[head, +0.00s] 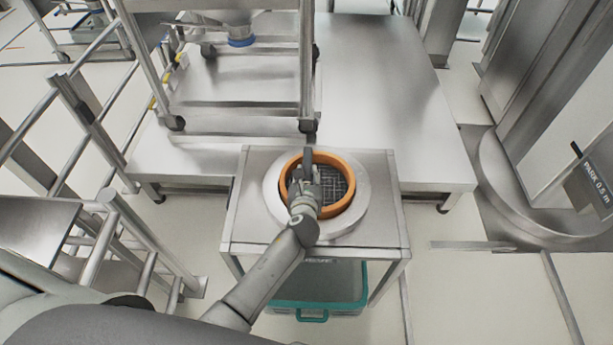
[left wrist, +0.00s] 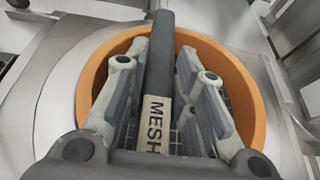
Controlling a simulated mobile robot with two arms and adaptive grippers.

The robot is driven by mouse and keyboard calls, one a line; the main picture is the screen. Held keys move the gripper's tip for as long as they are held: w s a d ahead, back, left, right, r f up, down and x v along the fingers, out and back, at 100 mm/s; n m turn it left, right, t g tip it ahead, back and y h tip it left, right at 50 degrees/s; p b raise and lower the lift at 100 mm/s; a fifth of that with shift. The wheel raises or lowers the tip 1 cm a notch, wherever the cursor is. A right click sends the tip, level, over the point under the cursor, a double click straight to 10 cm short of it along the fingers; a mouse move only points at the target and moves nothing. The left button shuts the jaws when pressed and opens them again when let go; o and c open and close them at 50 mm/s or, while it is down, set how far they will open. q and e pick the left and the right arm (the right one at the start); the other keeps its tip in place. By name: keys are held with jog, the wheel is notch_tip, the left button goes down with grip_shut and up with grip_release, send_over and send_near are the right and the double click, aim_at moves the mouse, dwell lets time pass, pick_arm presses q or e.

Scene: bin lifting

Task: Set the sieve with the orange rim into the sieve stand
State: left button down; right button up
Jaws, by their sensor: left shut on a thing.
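The sieve with the orange rim (head: 343,207) is over the round grey sieve stand (head: 359,219) on a small metal table. Its dark mesh shows inside the rim. In the head view the rim lies a little towards the far side of the stand's ring; I cannot tell whether it rests in it or is just above. My left gripper (head: 306,178) is shut on the sieve's dark upright handle, marked "MESH" (left wrist: 157,112). In the left wrist view the orange rim (left wrist: 250,85) surrounds the fingers, and the stand (left wrist: 58,95) shows outside it. My right gripper is not in view.
The small table (head: 381,174) has a narrow bare top around the stand. A teal-edged box (head: 318,300) is beneath it. A low steel platform (head: 390,90) and a wheeled frame (head: 240,120) stand behind. Railings (head: 95,130) are at left, a steel column (head: 540,110) at right.

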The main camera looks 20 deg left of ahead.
pick_arm(q)
jog(key=shift+f, duration=0.35)
jog(key=c, duration=1.2)
grip_release()
jog(key=shift+r, duration=0.25)
jog(key=shift+r+p, duration=0.35)
jog(key=shift+r, duration=0.2)
jog(key=p+v, duration=0.1)
jog(key=v, duration=1.1)
jog(key=shift+f, duration=0.3)
